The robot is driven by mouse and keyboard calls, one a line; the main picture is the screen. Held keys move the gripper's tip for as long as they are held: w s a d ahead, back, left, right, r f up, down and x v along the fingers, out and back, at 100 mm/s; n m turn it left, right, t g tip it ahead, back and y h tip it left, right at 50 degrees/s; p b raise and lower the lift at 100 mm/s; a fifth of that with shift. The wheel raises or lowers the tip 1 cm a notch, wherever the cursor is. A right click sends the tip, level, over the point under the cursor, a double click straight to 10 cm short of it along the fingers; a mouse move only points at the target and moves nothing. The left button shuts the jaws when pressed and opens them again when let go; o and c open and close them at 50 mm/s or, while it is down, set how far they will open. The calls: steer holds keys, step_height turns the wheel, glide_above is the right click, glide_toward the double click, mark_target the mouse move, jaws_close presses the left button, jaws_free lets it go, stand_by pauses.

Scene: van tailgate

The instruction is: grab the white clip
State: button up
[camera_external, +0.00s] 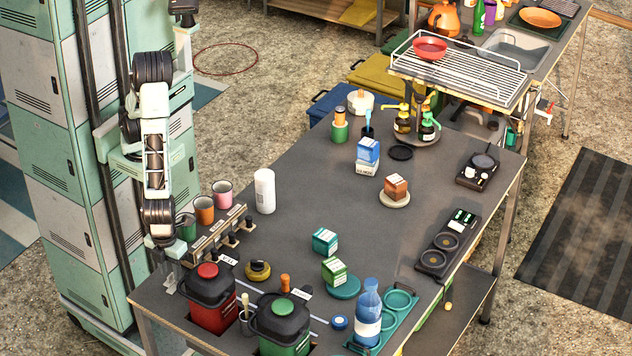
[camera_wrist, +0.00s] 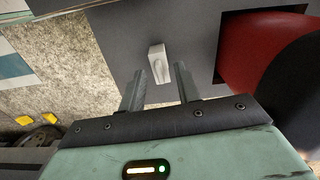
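The white clip (camera_wrist: 157,58) shows in the wrist view as a small pale block with a rounded hollow in its face. It sits on the dark grey table top near the table's edge. My gripper (camera_wrist: 160,70) is open, with one finger to either side of the clip in the picture. The clip's upper part shows beyond the fingertips, and I see no contact. In the external view my gripper is low at the table's near left corner, and I cannot clearly make out the clip there.
A red canister with a black lid (camera_external: 212,298) stands close to the right of my gripper; its red side (camera_wrist: 248,45) fills the wrist view's right. The table's middle (camera_external: 290,230) is mostly clear.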

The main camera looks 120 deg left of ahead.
mark_target(171, 274)
step_height(171, 274, down, 4)
steer(key=shift+f, duration=0.15)
jaws_close()
